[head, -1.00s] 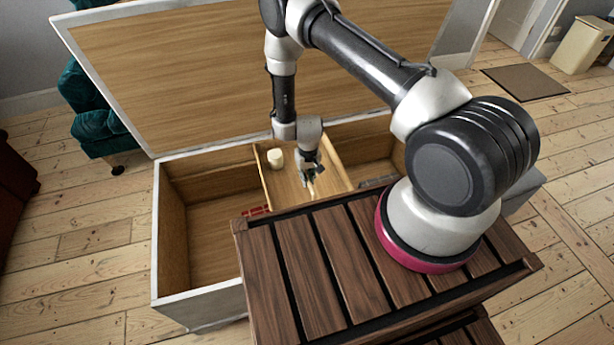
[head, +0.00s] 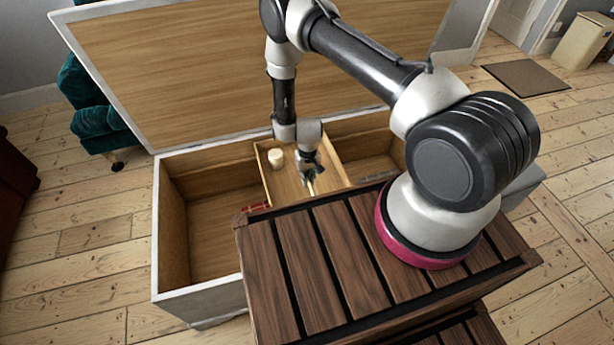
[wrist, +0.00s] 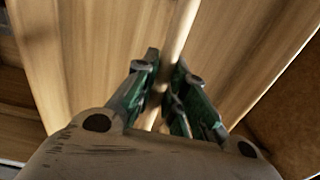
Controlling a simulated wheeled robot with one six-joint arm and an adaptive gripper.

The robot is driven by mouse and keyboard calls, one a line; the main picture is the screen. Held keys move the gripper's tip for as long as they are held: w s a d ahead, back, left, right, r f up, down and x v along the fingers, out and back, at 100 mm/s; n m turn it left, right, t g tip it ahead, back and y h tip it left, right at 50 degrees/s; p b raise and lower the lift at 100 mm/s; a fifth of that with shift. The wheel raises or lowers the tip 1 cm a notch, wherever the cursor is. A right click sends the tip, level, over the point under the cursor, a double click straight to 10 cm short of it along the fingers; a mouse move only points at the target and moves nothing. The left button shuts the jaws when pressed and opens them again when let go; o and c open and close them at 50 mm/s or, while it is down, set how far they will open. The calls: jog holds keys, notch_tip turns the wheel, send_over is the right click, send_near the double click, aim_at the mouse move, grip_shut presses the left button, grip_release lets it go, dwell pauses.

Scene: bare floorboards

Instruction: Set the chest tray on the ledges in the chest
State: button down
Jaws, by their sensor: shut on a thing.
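The chest (head: 174,225) stands open with its lid (head: 215,70) raised at the back. The chest tray (head: 330,154) is a light wooden tray, in the middle of the chest opening. A small cream cylinder (head: 276,158) stands in its back left part. My gripper (head: 311,186) is over the tray and shut on its handle bar; the wrist view shows the bar (wrist: 180,35) between the fingers (wrist: 165,92). The tray's front end is hidden behind the slatted wooden top, and the ledges under the tray cannot be made out.
A slatted dark wood box (head: 330,260) in front carries my arm's base. Red items (head: 257,207) lie in the chest left of the tray, and a greyish item (head: 378,177) lies to the right. A teal armchair (head: 97,125) stands behind left.

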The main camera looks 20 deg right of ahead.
jog(key=shift+w+f, duration=0.1)
jog(key=shift+f, duration=1)
jog(key=c, duration=1.4)
grip_release()
jog(key=shift+r, duration=0.1)
notch_tip(320, 180, up, 12)
jog(key=shift+d+f, duration=0.1)
jog(key=shift+d, duration=0.05)
